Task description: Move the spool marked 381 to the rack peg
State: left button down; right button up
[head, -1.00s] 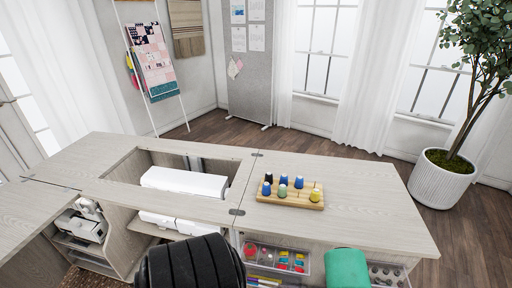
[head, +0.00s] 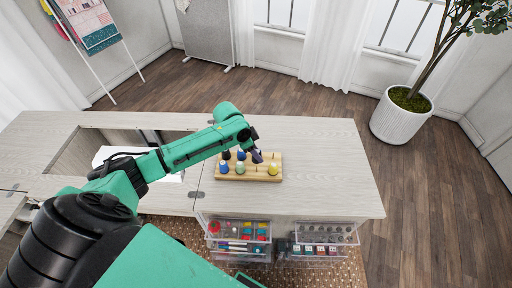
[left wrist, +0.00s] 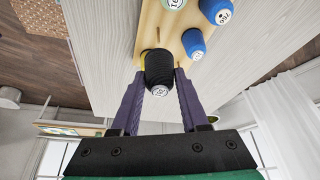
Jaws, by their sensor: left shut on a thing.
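My left gripper (left wrist: 158,88) has purple fingers shut on a black spool (left wrist: 158,68). The spool's pale end label is turned toward the wrist camera; its number is too small to read surely. In the head view, the left gripper (head: 257,156) is over the back of the wooden rack (head: 250,177) and hides part of it. The rack also shows in the left wrist view (left wrist: 152,22), close behind the held spool. I cannot tell whether the spool touches the rack or a peg. My right gripper is not in view.
A yellow spool (head: 272,169), a green spool (head: 240,168) and blue spools (head: 225,168) stand on the rack. One blue spool (left wrist: 217,11) seems marked 760. The tabletop right of the rack (head: 330,165) is clear. Open clear drawers (head: 325,233) jut out below the front edge.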

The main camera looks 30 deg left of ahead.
pick_arm(q)
jog(key=shift+w+f+b, duration=0.1)
jog(key=shift+f+b, duration=0.2)
jog(key=shift+f, duration=0.5)
jog(key=shift+f+b, duration=0.3)
jog(key=shift+f, duration=0.5)
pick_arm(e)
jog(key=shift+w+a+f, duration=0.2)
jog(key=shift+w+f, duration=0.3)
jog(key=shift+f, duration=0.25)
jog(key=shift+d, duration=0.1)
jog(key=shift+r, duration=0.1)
pick_arm(q)
jog(key=shift+p, duration=0.5)
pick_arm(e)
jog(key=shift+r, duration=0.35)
